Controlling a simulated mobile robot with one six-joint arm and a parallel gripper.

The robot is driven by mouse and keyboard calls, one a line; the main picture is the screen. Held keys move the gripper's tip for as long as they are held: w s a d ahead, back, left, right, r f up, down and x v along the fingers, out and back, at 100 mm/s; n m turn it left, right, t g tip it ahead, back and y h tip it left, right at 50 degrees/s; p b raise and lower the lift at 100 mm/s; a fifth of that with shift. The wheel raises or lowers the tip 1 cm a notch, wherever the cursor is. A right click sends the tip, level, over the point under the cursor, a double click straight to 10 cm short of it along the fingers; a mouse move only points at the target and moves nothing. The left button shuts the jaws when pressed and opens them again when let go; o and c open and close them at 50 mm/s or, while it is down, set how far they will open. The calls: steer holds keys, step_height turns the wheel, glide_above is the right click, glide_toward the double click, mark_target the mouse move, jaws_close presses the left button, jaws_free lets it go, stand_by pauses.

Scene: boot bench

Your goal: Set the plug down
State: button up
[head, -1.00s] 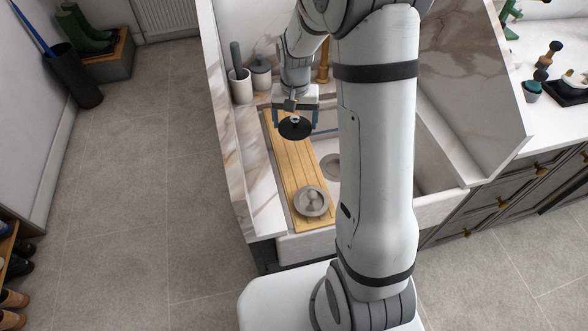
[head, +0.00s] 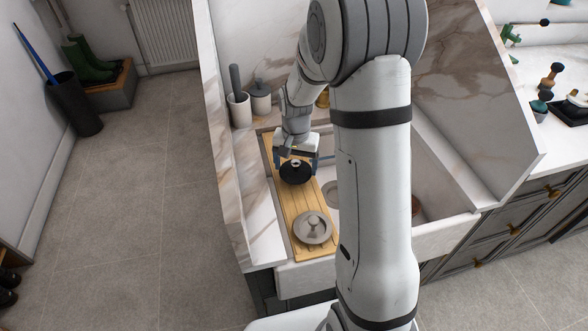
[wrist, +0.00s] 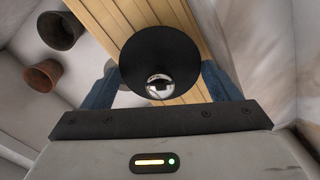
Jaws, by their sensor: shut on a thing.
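The plug is a black disc with a shiny metal knob; in the head view the plug (head: 295,174) is at the far half of the wooden board. In the wrist view the plug (wrist: 160,58) is between the blue fingers, its knob toward the camera. The wooden board (head: 287,208) lies across the sink's left part. I cannot tell whether the plug touches the board.
Two brown pots (wrist: 60,31) are in the wrist view. Crocks (head: 239,110) stand behind the board.

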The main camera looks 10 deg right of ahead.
mark_target(296, 161)
steer(key=shift+f, duration=1.05)
steer(key=o, duration=0.9)
steer(key=shift+f, duration=0.1)
step_height(296, 161, up, 12)
steer(key=shift+f, duration=0.15)
steer(key=shift+s+r, duration=0.1)
steer(key=shift+r, duration=0.25)
steer(key=s+r+n+t, duration=0.1)
steer(key=s+r, duration=0.1)
steer(key=s, duration=0.5)
steer(key=s+r+n, duration=0.2)
steer(key=s, duration=0.5)
steer(key=s+r+n+t, duration=0.1)
steer(key=s+r+n, duration=0.1)
steer(key=s, duration=0.5)
steer(key=shift+s+a+t, duration=0.25)
steer(key=shift+t, duration=0.05)
